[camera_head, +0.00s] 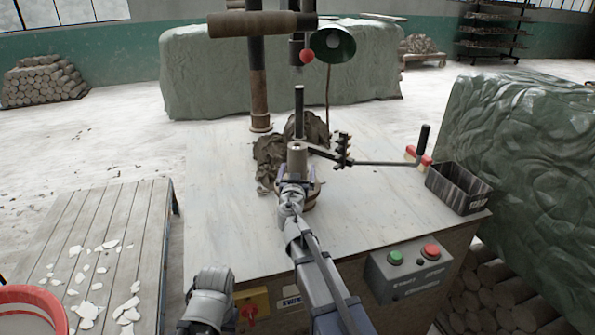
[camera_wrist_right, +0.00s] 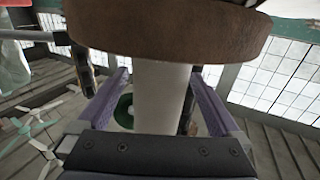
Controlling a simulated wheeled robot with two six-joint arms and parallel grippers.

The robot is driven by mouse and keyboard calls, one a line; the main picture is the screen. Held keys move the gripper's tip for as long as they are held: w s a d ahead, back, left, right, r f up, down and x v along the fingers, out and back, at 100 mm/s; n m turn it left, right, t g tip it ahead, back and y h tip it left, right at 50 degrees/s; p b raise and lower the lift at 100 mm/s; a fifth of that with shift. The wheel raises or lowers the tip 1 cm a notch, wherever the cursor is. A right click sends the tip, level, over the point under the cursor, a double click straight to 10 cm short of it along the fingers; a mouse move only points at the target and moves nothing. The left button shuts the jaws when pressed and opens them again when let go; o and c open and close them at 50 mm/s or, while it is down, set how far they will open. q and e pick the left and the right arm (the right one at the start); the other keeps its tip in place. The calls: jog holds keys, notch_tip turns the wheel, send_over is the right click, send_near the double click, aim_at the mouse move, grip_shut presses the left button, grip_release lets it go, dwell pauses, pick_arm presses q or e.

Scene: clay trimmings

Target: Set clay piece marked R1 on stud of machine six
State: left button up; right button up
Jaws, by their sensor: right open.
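A pale grey cylinder (camera_head: 297,158) stands upright on a brown round disc (camera_head: 313,196) on the machine table; it looks like the clay piece or the stud, and I cannot tell which. No R1 mark is readable. My right gripper (camera_head: 293,184) is open at the cylinder. In the right wrist view the pale cylinder (camera_wrist_right: 161,95) stands between the spread purple fingers (camera_wrist_right: 165,105), and the brown disc (camera_wrist_right: 165,28) shows at the top edge.
A dark upright rod (camera_head: 299,112) and dark clay scraps (camera_head: 270,158) are behind the cylinder. A jointed arm (camera_head: 375,162) reaches right towards a black bin (camera_head: 459,188). A lamp (camera_head: 333,43) hangs above. The table's left part (camera_head: 225,200) is clear.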

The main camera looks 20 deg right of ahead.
jog(key=shift+s, duration=0.1)
jog(key=v, duration=0.7)
jog(key=shift+s+a, duration=0.15)
jog(key=shift+s, duration=0.15)
